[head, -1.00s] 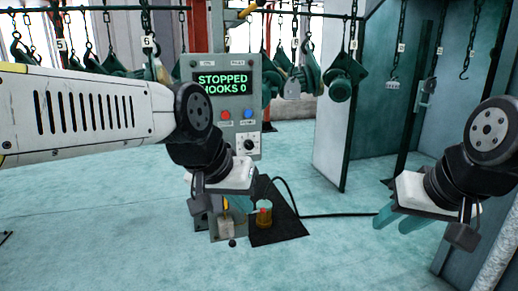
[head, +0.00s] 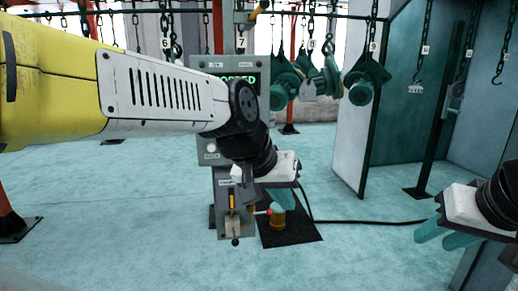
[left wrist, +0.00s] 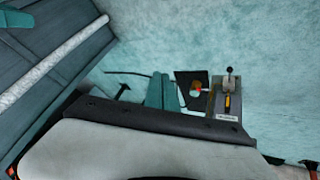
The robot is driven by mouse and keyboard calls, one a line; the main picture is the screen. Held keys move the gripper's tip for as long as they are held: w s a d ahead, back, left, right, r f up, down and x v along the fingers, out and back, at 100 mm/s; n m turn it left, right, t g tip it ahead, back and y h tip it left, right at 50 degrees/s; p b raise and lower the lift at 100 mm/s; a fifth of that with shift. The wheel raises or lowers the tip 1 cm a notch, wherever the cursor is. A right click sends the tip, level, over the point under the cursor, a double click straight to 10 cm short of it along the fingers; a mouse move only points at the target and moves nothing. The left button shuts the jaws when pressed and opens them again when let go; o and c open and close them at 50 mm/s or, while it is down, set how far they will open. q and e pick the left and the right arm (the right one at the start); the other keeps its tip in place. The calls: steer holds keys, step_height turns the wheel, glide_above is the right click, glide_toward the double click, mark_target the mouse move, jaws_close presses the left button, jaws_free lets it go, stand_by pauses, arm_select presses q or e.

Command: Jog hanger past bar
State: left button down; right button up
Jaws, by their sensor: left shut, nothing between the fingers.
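Hangers with numbered tags hang on chains from an overhead rail (head: 300,13); a green hoist part (head: 362,80) hangs under tag 9. The control panel (head: 200,68) stands below tag 7. Its screen (head: 240,80) shows green text, mostly hidden by my left arm. A lever box (head: 234,226) is below it, also in the left wrist view (left wrist: 228,98). A red button on a yellow base (head: 279,218) stands beside the box. My left gripper (left wrist: 160,92) is shut and empty, near the button. My right gripper (head: 446,238) is open and empty, at far right. I cannot tell which part is the bar.
A black mat (head: 290,238) lies under the button, with a cable (head: 370,221) running right. A white-and-green booth wall (head: 352,130) and a dark post (head: 436,130) stand at right.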

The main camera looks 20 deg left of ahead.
arm_select(q)
steer(key=w+a+r+n+t+h, duration=0.1)
steer(key=w+a+n+t+h, duration=0.2)
steer(key=w+n, duration=0.95)
steer(key=w+a+f+n+t+y, duration=0.1)
steer(key=w+a+f+n+y, duration=0.1)
steer(key=w+a, duration=0.6)
steer(key=w+a+f+n+t+y, duration=0.1)
steer(key=w+a+f+n+y, duration=0.2)
steer(key=w+a, duration=0.4)
steer(key=a+f+n, duration=0.1)
steer(key=a+f, duration=0.1)
steer(key=a, duration=0.6)
steer(key=shift+w+f, duration=0.25)
steer(key=shift+w, duration=0.15)
steer(key=w+a, duration=0.4)
steer(key=w, duration=0.3)
steer(key=shift+w+a, duration=0.25)
steer(key=shift+w, duration=0.05)
steer(key=shift+w+a, duration=0.1)
steer(key=shift+w+a, duration=0.15)
steer(key=shift+w, duration=0.1)
